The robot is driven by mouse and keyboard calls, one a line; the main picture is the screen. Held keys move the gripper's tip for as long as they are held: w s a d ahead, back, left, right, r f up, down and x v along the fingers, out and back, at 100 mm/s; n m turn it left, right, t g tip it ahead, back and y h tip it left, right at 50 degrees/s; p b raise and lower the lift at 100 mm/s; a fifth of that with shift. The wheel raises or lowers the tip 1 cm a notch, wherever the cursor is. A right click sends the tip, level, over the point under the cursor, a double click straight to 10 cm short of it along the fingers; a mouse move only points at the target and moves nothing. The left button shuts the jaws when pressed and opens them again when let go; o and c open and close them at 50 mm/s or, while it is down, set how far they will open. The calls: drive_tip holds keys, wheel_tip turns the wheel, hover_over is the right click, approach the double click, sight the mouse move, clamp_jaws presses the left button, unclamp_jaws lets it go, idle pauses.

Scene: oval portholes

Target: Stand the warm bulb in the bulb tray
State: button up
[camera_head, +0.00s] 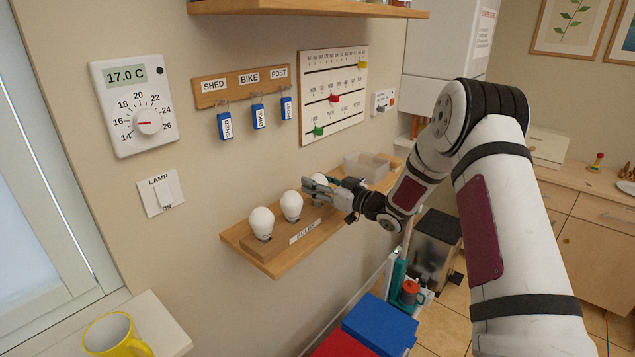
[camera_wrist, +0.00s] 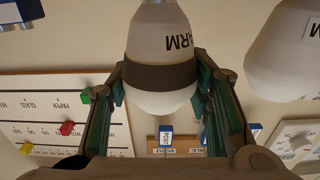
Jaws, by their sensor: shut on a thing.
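The warm bulb (camera_wrist: 160,40) is white, with "ARM" of its label readable and a dark band across it in the wrist view. My gripper (camera_wrist: 162,90) is shut on it, with one green-padded finger on each side. In the head view my gripper (camera_head: 322,190) is at the right part of the bulb tray, and the bulb (camera_head: 320,181) shows between its fingers. The bulb tray (camera_head: 278,243) is a wooden block labelled "BULBS" on a wall shelf. The held bulb's base is mostly hidden, so I cannot tell whether it is seated.
Two other white bulbs stand in the tray, one at the left (camera_head: 262,222) and one in the middle (camera_head: 291,205), close to my gripper. A clear bin (camera_head: 365,166) is further right on the shelf (camera_head: 275,268). Key tags (camera_head: 258,116) hang on the wall above.

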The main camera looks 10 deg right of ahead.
drive_tip(key=shift+f, duration=0.5)
drive_tip(key=o, duration=1.2)
drive_tip(key=v, duration=1.2)
wheel_tip(320, 180, up, 6)
drive_tip(key=w+h, duration=0.2)
drive_tip(key=h, duration=0.3)
drive_tip(key=s+d+r+m+g+h, duration=0.2)
drive_tip(key=s+r+m+g+h, duration=0.15)
drive_tip(key=s+r+h, duration=0.55)
drive_tip(key=s+a+m+g+y, duration=0.1)
drive_tip(key=s+a, duration=0.2)
drive_tip(key=s, duration=0.7)
drive_tip(key=s+a+r+m+g+y, duration=0.1)
drive_tip(key=s+a+g, duration=0.1)
drive_tip(key=s, duration=0.9)
drive_tip(key=s+a+m+g+y, duration=0.1)
drive_tip(key=s+a, duration=0.3)
drive_tip(key=s, duration=0.6)
drive_tip(key=shift+s+r+m+g, duration=0.15)
drive_tip(key=shift+r+m+g, duration=0.15)
drive_tip(key=shift+g, duration=0.45)
